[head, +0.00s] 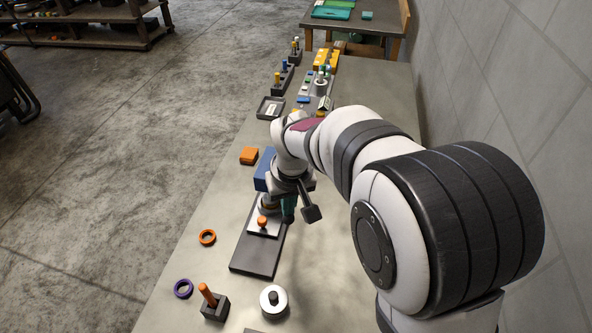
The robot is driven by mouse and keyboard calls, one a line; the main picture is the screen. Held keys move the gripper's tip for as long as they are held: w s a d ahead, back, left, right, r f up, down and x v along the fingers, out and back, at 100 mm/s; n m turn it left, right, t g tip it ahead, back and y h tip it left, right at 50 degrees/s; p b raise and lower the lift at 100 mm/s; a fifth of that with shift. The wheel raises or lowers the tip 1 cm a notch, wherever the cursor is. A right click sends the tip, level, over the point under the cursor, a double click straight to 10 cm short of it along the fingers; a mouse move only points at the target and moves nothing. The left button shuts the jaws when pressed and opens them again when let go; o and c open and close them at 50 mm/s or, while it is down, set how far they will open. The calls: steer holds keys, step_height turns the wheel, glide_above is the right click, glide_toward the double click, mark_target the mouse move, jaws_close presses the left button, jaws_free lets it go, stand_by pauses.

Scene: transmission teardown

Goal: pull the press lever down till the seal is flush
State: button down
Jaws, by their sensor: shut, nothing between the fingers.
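The press has a dark rectangular base (256,254) on the bench, with a light plate (268,229) on it. An orange round-topped piece (262,222) stands at the plate. A dark bar with a block-like end (311,213), possibly the press lever, slants down to the right beside my wrist. A teal part (288,208) shows just below the wrist. My gripper (284,188) is shut and empty, over the far end of the press. Its fingertips are mostly hidden, and I cannot tell whether they touch the lever. I cannot make out the seal or whether it is flush.
A blue block (265,168) and an orange block (249,156) lie beyond the press. A wall (500,80) bounds the right.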

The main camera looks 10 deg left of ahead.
steer(key=shift+f, duration=0.15)
steer(key=shift+s+f, duration=0.1)
steer(key=shift+f, duration=1.35)
steer(key=shift+r, duration=4.6)
